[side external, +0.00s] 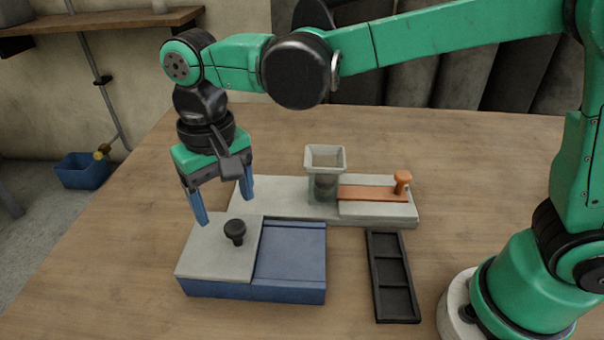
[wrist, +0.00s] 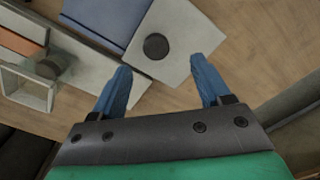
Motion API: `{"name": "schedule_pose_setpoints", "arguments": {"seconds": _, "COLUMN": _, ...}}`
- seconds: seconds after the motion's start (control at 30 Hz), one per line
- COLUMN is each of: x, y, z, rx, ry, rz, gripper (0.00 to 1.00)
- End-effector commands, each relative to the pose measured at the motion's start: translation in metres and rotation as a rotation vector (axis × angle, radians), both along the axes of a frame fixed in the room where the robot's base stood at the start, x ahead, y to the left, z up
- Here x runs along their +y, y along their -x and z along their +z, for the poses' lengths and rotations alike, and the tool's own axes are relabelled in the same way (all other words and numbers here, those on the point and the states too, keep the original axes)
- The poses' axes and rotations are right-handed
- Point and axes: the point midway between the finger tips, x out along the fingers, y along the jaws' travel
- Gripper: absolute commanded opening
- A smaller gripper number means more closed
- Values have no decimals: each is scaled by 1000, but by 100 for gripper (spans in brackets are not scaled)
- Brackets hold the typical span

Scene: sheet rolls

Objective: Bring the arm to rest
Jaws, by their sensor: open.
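My gripper (side external: 223,204) has two blue fingers that are spread apart with nothing between them. It hangs pointing down above the back of a blue box (side external: 255,292) with a grey sliding lid (side external: 205,255). The lid covers the left part of the box in the side view and has a dark knob (side external: 235,230). In the wrist view the knob (wrist: 156,46) lies ahead of the open fingertips (wrist: 162,78), apart from them. My arm reaches across the table from the right.
Behind the box stands a long grey base (side external: 285,192) with a square hopper (side external: 325,160) and an orange slide (side external: 372,193). A black tray (side external: 392,280) lies right of the box. The wooden table (side external: 130,230) is clear at left. A blue bin (side external: 82,171) sits beyond it.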

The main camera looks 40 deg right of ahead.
Motion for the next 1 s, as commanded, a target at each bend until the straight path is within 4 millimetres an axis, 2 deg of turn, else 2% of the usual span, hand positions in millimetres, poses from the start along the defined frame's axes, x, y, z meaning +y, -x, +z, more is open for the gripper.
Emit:
{"name": "schedule_pose_setpoints", "arguments": {"seconds": 0.17, "x": 0, "y": 0, "z": 12, "rx": 0, "ry": 0, "rz": 0, "gripper": 70}}
{"name": "schedule_pose_setpoints", "arguments": {"seconds": 0.43, "x": 0, "y": 0, "z": 12, "rx": -1, "ry": 0, "rz": 0, "gripper": 70}}
{"name": "schedule_pose_setpoints", "arguments": {"seconds": 0.57, "x": -11, "y": 0, "z": 16, "rx": -22, "ry": -13, "rz": -4, "gripper": 70}}
{"name": "schedule_pose_setpoints", "arguments": {"seconds": 0.67, "x": -35, "y": 1, "z": 23, "rx": -79, "ry": -40, "rz": -8, "gripper": 70}}
{"name": "schedule_pose_setpoints", "arguments": {"seconds": 0.8, "x": -85, "y": 9, "z": 31, "rx": -214, "ry": -76, "rz": -11, "gripper": 70}}
{"name": "schedule_pose_setpoints", "arguments": {"seconds": 1.0, "x": -147, "y": 32, "z": 27, "rx": -430, "ry": -68, "rz": -11, "gripper": 70}}
